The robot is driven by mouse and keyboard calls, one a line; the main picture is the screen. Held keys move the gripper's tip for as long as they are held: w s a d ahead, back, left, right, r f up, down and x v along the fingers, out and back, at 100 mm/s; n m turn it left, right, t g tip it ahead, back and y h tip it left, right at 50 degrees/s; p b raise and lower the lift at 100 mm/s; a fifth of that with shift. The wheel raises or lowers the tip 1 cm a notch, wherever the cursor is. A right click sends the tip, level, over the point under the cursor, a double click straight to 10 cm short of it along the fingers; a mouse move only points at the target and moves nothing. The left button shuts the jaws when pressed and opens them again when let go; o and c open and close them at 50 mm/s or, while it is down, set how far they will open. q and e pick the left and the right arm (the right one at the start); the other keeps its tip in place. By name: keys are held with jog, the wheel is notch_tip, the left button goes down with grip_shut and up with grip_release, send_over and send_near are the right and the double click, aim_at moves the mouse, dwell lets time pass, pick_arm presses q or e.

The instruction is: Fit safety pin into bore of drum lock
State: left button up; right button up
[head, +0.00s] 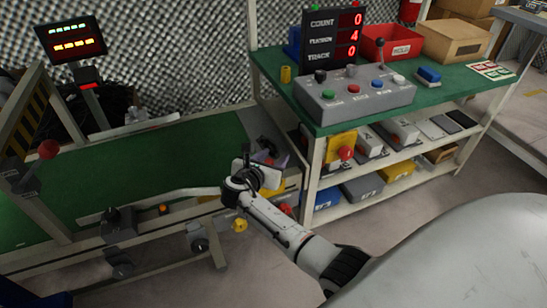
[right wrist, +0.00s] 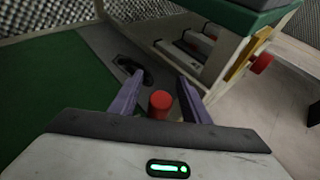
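My right gripper (head: 272,161) is over the right end of the green conveyor, its purple fingers partly hidden behind my wrist in the head view. In the right wrist view its two fingers (right wrist: 160,80) stand apart. A red cylinder (right wrist: 159,104), possibly the head of the safety pin, shows between them with a gap on each side. Its lower part is hidden by the gripper body. A dark recess (right wrist: 142,72) lies in the grey plate beyond the left finger; I cannot tell whether it belongs to the drum lock. My left gripper is not in view.
The green conveyor (head: 170,160) runs to the left. A green-topped bench (head: 450,88) with a grey button box (head: 354,95) and a red bin (head: 391,43) stands at the right. Its shelf legs and a yellow box with a red button (head: 341,146) are close by.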

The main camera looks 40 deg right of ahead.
jog(key=shift+s+a+r, duration=0.1)
jog(key=shift+a+r, duration=0.05)
pick_arm(q)
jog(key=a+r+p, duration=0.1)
jog(key=p, duration=0.1)
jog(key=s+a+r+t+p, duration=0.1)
jog(key=p, duration=0.1)
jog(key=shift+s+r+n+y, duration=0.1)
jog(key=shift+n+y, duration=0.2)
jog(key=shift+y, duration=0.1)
pick_arm(e)
jog(key=v, duration=1)
